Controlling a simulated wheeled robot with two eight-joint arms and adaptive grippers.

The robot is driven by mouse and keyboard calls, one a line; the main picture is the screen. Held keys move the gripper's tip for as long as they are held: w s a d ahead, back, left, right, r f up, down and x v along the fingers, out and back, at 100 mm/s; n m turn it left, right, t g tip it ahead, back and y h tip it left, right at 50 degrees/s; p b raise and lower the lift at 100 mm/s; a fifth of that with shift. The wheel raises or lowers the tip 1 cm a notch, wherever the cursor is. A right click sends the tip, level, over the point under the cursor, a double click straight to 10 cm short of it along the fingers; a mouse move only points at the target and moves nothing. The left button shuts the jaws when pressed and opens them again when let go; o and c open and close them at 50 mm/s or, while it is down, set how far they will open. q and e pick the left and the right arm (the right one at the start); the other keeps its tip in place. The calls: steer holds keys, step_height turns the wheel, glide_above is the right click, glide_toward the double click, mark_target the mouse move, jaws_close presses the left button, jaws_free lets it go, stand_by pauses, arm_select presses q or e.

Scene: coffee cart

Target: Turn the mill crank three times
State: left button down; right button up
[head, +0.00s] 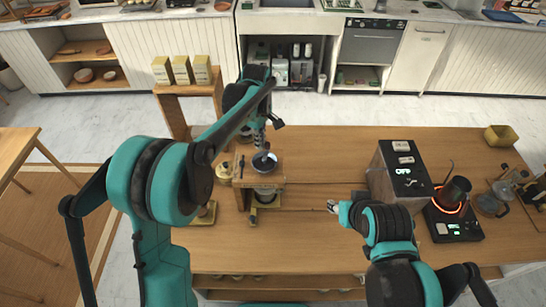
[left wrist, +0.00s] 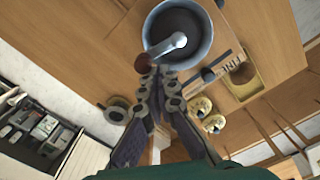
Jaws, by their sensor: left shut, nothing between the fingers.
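The mill's round blue-grey hopper (head: 264,163) sits in a wooden stand (head: 241,185) on the table, and it also shows in the left wrist view (left wrist: 205,42). There its pale crank arm (left wrist: 165,48) runs from the hopper's middle out over the rim to a brown knob (left wrist: 143,62). My left gripper (head: 261,141) is above the hopper, pointing down. In the left wrist view its fingers (left wrist: 158,78) are shut and empty, with the tips right beside the knob; I cannot tell whether they touch it. My right gripper (head: 334,207) is low over the table; its fingers are too small to read.
A dark box with a lit display (head: 397,170) stands right of the mill. Beyond it is a scale or heater (head: 455,228) with a glowing ring under a dark pot (head: 456,191). Three cartons (head: 182,71) stand on a stool behind the table. The tabletop behind the mill is mostly clear.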

arm_select(q)
steer(key=shift+w+d, duration=0.15)
steer(key=shift+d, duration=0.45)
steer(key=shift+d, duration=0.85)
steer(key=shift+s+d, duration=0.6)
steer(key=shift+d, duration=0.15)
